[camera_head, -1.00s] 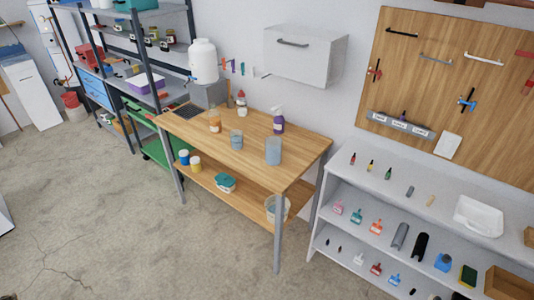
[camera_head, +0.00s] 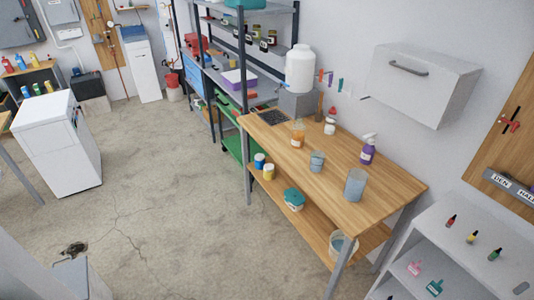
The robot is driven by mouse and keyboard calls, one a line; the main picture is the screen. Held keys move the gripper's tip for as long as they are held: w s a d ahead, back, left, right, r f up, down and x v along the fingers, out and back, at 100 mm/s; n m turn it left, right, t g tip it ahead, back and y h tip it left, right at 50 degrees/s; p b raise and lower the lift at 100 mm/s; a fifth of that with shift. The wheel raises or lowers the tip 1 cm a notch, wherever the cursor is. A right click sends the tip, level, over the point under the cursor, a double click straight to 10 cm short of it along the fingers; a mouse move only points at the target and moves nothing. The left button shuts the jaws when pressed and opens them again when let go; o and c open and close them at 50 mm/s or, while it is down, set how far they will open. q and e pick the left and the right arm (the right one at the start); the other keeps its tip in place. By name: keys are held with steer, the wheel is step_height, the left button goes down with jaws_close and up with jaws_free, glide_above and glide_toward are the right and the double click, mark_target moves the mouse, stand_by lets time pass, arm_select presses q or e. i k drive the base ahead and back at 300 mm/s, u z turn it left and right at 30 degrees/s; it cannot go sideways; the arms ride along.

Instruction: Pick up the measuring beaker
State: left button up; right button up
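Two translucent bluish-grey vessels stand upright on the wooden workbench (camera_head: 385,190). The larger vessel (camera_head: 355,185) is near the bench's right front part and looks like a beaker. The smaller vessel (camera_head: 317,161) stands to its left, near the middle of the top. Any measuring marks are too small to see, so I cannot tell for certain which is the measuring beaker. Neither of my grippers is in view.
A purple spray bottle (camera_head: 368,149), a white bottle (camera_head: 330,125) and an orange bottle (camera_head: 298,134) stand on the bench. A white shelf unit (camera_head: 460,270) is at right. Open concrete floor (camera_head: 180,220) lies in front; a white appliance (camera_head: 60,140) stands at left.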

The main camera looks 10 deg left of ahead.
mark_target(317, 162)
steer(key=u, duration=0.4)
steer(key=i, duration=0.85)
steer(key=u, duration=0.1)
